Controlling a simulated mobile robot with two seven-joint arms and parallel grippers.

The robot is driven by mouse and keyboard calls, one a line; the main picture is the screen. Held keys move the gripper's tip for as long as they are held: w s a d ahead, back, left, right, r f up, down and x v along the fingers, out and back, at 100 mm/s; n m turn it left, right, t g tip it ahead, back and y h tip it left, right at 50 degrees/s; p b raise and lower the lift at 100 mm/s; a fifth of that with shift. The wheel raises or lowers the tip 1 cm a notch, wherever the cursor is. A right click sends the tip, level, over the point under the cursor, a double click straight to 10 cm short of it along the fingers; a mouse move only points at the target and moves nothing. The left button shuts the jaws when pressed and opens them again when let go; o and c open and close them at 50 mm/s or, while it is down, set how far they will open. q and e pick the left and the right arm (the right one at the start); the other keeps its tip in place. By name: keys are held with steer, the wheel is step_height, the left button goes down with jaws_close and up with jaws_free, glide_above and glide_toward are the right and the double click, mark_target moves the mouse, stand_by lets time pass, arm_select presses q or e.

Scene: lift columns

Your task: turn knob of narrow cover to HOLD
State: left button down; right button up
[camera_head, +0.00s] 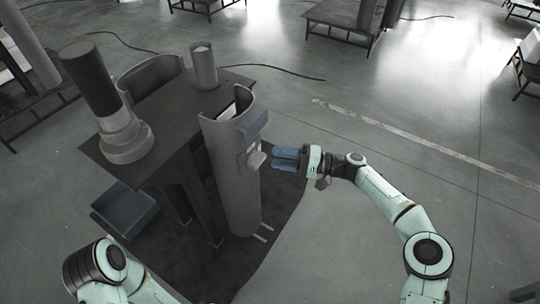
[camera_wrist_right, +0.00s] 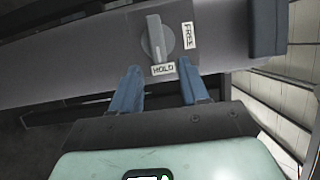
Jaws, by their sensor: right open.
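The narrow cover (camera_head: 230,185) is a tall grey half-cylinder column standing at the table's right edge. Its grey knob (camera_head: 256,159) is on the side facing my right gripper. In the right wrist view the knob (camera_wrist_right: 158,38) has a raised bar lying nearly upright in the picture, its lower end beside the HOLD label (camera_wrist_right: 163,70). The FREE label (camera_wrist_right: 188,36) is to its right. I cannot tell which end is the pointer. My right gripper (camera_head: 274,159) is open, its blue fingers apart and short of the knob, with nothing between them. My left gripper is out of view.
A dark table (camera_head: 165,125) holds a black-topped column (camera_head: 105,100), a curved grey shell (camera_head: 150,75) and a small cylinder (camera_head: 203,65). A blue-grey bin (camera_head: 125,208) is below its left side. A blue-grey block (camera_head: 252,124) sits above the knob.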

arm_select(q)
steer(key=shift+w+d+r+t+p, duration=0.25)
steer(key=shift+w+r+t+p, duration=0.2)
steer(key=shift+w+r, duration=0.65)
arm_select(e)
steer(key=s+d, duration=0.2)
steer(key=d, duration=0.7)
steer(key=shift+d, duration=0.2)
steer(key=shift+w, duration=0.1)
